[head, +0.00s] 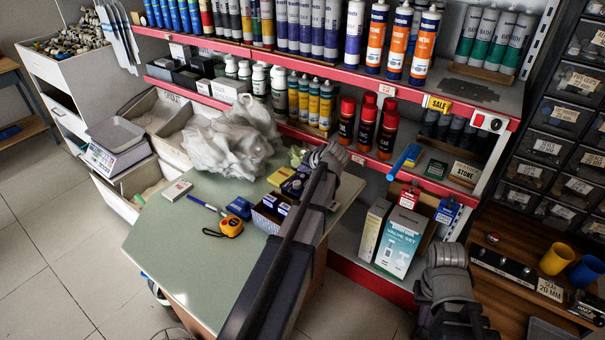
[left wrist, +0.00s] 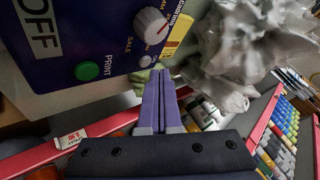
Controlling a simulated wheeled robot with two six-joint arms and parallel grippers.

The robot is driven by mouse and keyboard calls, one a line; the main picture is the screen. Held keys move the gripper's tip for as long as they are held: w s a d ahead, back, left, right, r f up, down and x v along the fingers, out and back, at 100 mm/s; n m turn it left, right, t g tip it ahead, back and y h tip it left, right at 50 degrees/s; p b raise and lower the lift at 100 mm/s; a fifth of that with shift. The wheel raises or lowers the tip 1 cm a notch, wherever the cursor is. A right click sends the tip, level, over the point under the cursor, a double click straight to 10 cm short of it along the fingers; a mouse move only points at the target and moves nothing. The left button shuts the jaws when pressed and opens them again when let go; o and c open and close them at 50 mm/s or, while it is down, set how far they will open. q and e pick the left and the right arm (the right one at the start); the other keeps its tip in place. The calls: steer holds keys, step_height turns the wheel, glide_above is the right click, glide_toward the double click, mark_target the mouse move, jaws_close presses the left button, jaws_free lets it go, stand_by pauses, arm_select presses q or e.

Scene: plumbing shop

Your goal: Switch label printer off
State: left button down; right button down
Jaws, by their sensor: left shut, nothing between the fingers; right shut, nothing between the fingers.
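The label printer (head: 292,186) is a dark blue box at the back right of the green-topped counter, partly hidden by my left arm in the head view. In the left wrist view its face (left wrist: 112,42) shows a light panel (left wrist: 40,30) with large dark letters OFF, a green PRINT button (left wrist: 87,71), a white knob (left wrist: 150,25) and a small pale button (left wrist: 146,61). My left gripper (left wrist: 160,76) is shut and empty, its tips near the printer's edge beside the small button; contact cannot be told. My right gripper (head: 446,254) is shut over the right side, away from the printer.
Red-edged shelves with cartridges stand behind. The counter's left front is clear.

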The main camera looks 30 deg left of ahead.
arm_select(q)
steer(key=shift+r, duration=0.1)
step_height(320, 180, up, 5)
steer(key=p, duration=0.5)
stand_by(0.4)
steer(key=s+d+m+g+h+p, duration=0.1)
steer(key=s+d+m+h, duration=0.1)
steer(key=s+d, duration=0.7)
steer(key=s+d+f+m+g+h+p, duration=0.1)
steer(key=s+d+m+g+h+p, duration=0.1)
steer(key=s+d, duration=0.6)
steer(key=s+d+m+g+h+p, duration=0.1)
steer(key=s+d, duration=0.8)
steer(key=d, duration=1)
steer(key=shift+s+f+m+g+h+p, duration=0.25)
steer(key=shift+m+h+p, duration=0.3)
steer(key=shift+m+h, duration=0.4)
steer(key=shift+d, duration=0.1)
